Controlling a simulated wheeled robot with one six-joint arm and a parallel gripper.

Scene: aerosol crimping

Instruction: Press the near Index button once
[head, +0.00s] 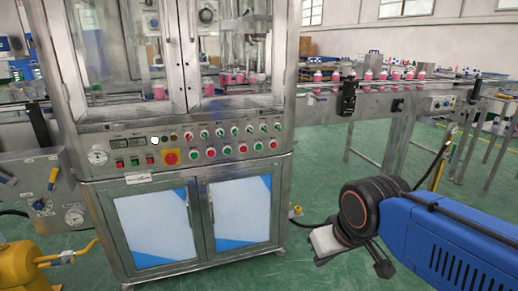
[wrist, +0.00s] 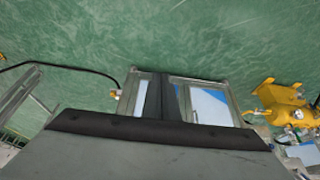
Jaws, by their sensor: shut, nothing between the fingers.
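The crimping machine's control panel (head: 132,166) runs across the front of the steel cabinet in the head view. A lower row of red and green round buttons (head: 227,150) sits under an upper row of small knobs or switches (head: 219,132). Labels are too small to read, so I cannot tell which one is the near Index button. In the wrist view my gripper (wrist: 166,76) is shut and empty, over the view of the cabinet's lower doors. In the head view my arm is at lower right, clear of the panel.
A conveyor (head: 408,97) with pink bottles stands at right. Yellow equipment (head: 25,268) is at lower left. Green floor (head: 270,272) is open before the cabinet.

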